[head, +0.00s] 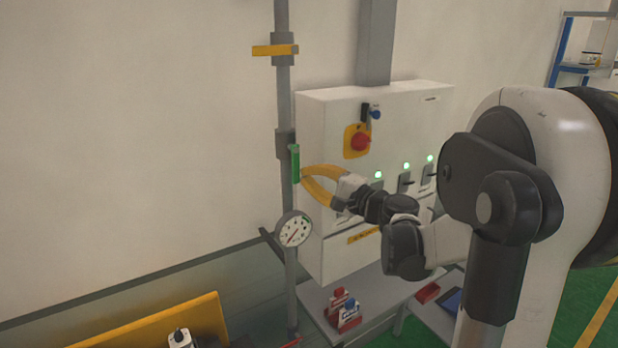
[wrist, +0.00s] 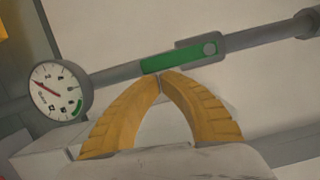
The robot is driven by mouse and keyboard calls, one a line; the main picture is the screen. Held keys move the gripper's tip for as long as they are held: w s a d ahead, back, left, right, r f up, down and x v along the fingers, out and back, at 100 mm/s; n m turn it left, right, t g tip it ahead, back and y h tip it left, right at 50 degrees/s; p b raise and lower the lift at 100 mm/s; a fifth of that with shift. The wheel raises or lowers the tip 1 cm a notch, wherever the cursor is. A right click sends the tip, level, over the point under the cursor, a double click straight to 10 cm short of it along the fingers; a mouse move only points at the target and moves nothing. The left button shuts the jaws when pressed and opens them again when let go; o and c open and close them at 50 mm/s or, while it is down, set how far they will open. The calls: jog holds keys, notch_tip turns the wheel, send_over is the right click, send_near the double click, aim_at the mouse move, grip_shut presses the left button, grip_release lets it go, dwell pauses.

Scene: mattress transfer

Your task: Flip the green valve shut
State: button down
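The green valve handle (head: 295,165) is on the vertical grey pipe beside the white cabinet. It lies in line with the pipe, hanging down from its pivot. In the wrist view the green handle (wrist: 170,60) runs along the pipe between the pivot and the gauge. My gripper (head: 302,172) has yellow fingers and is just right of the handle. In the wrist view my gripper (wrist: 161,76) has its fingertips together at the handle's near edge, with nothing seen between them. Whether the tips touch the handle I cannot tell.
A yellow valve handle (head: 275,50) sits crosswise higher on the pipe. A round gauge (head: 293,229) is below the green handle. The white cabinet (head: 325,115), with a red knob (head: 361,142) and several switches, stands close behind my gripper. Bare wall (head: 140,130) lies to the left.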

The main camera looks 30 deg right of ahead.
jog(key=shift+a+f+m+b, duration=0.15)
jog(key=shift+a+m+b, duration=0.05)
jog(key=shift+m+b, duration=0.2)
jog(key=a+m+b, duration=0.1)
jog(key=a+m+t+b, duration=0.1)
jog(key=b, duration=0.1)
jog(key=shift+f+m, duration=0.35)
jog(key=shift+m, duration=0.05)
jog(key=a+m, duration=0.1)
jog(key=a+m+b, duration=0.1)
jog(key=m, duration=0.1)
jog(key=a+m+t+b, duration=0.1)
jog(key=m, duration=0.1)
jog(key=shift+s+r+h, duration=0.1)
jog(key=shift+r+h, duration=0.2)
jog(key=shift+h, duration=0.1)
jog(key=a+r+m+t+h, duration=0.1)
jog(key=a+r+m+h, duration=0.2)
jog(key=m, duration=0.7)
jog(key=shift+a+r+b, duration=0.35)
jog(key=shift+a+r, duration=0.3)
jog(key=shift+a, duration=0.05)
jog(key=shift+a+r, duration=0.1)
